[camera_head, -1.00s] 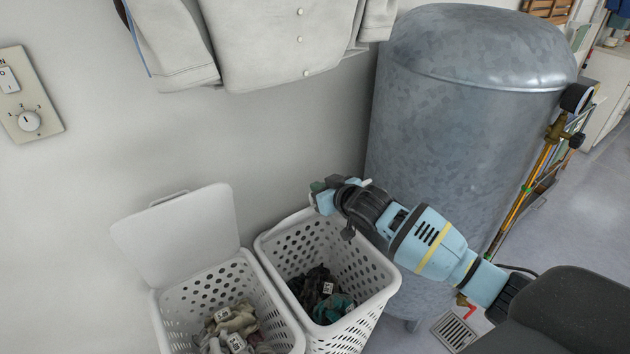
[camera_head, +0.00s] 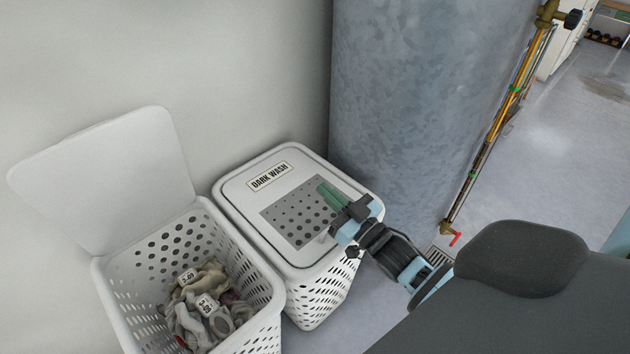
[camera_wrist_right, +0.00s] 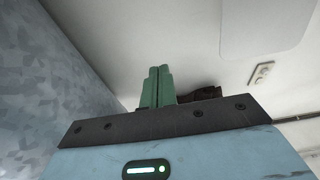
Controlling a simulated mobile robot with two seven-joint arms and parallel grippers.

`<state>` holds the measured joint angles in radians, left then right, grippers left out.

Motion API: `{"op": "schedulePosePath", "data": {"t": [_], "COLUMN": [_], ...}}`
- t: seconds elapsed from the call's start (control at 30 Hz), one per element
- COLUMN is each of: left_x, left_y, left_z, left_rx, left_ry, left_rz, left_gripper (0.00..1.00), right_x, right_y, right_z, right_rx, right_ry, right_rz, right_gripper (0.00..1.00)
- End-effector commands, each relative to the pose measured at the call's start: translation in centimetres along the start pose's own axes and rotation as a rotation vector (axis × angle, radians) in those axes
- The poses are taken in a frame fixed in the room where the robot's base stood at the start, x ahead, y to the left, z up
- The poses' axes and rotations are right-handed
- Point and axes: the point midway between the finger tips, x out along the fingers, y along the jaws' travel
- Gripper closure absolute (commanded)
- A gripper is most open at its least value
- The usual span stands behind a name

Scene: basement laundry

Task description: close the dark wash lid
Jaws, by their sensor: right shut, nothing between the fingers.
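The dark wash lid (camera_head: 245,198) is white with a "DARK WASH" label and a grey perforated panel. It lies flat over the top of the white perforated dark wash basket (camera_head: 318,290), which hides the clothes inside. My right gripper (camera_head: 325,190) is over the lid's right part, its green fingers together and empty. I cannot tell whether the fingers touch the lid. In the right wrist view the green fingers (camera_wrist_right: 158,86) stand side by side against a pale wall. My left gripper is not in view.
A second white basket (camera_head: 118,300) stands to the left with its lid (camera_head: 105,180) raised against the wall and light clothes (camera_head: 200,305) inside. A large galvanized tank (camera_head: 420,110) stands close behind on the right.

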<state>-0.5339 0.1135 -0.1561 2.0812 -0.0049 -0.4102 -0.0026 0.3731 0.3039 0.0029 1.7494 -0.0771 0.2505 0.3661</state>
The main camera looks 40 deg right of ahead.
Motion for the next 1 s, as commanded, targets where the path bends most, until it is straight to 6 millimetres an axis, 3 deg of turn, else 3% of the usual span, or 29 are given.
{"op": "schedulePosePath", "data": {"t": [0.03, 0.1, 0.4, 1.0], "left_x": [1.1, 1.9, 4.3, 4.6], "left_y": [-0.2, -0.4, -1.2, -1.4], "left_z": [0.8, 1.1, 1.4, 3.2], "left_rx": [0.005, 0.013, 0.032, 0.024], "left_ry": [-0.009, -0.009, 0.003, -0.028], "left_rz": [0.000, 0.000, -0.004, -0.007], "left_gripper": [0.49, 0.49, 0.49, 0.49], "right_x": [-0.9, -1.5, -3.4, -4.0], "right_y": [-0.1, -0.1, -0.1, -0.2], "right_z": [1.8, 2.7, 5.7, 7.0], "right_rx": [0.004, 0.003, 0.001, 0.001], "right_ry": [0.017, 0.052, 0.082, 0.084], "right_rz": [0.003, 0.003, 0.001, 0.001], "right_gripper": [1.00, 1.00, 1.00, 1.00]}}
